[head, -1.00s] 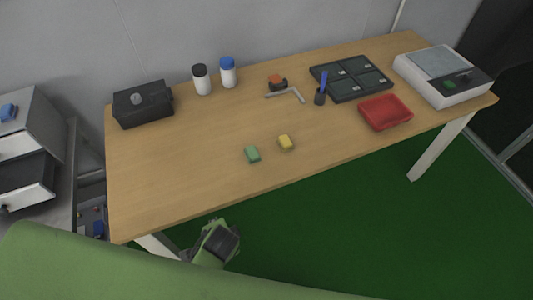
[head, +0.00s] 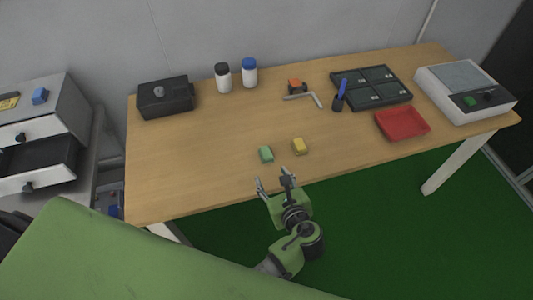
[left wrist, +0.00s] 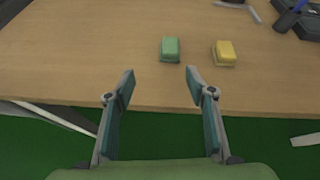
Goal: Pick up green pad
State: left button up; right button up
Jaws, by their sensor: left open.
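The green pad (head: 265,154) lies on the wooden table near its front edge. It also shows in the left wrist view (left wrist: 170,48), ahead of the fingers and roughly between their lines. A yellow pad (head: 300,146) lies just to its right, apart from it; it is at the right in the left wrist view (left wrist: 224,53). My left gripper (head: 274,184) is open and empty at the table's front edge, short of the green pad. In the left wrist view its two fingers (left wrist: 160,88) are spread wide with bare table between the tips. My right gripper is not in view.
The wooden table (head: 190,180) is clear around the pads. A red tray (head: 402,124) and a white device (head: 465,92) stand at the right. A black box (head: 165,98) and two bottles (head: 223,78) stand at the back left. A drawer cabinet (head: 40,130) is left of the table.

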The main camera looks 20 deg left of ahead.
pick_arm(q)
jog(key=shift+w+d+r+m+t, duration=0.35)
jog(key=shift+w+d+m+t, duration=0.15)
jog(key=shift+m, duration=0.2)
jog(key=shift+w+d, duration=0.1)
jog(key=shift+w, duration=0.1)
jog(key=b, duration=0.6)
send_near(266, 152)
jog(key=x, duration=0.4)
jog(key=shift+w, duration=0.1)
jog(key=shift+w+f, duration=0.1)
jog(key=shift+w, duration=0.2)
jog(key=b+x, duration=0.4)
jog(key=shift+s+f+b, duration=0.25)
jog(key=shift+b, duration=0.05)
jog(key=shift+w+a+f+b, duration=0.1)
jog(key=shift+w+a+b, duration=0.25)
jog(key=shift+w+b, duration=0.15)
jog(key=shift+w+a, duration=0.1)
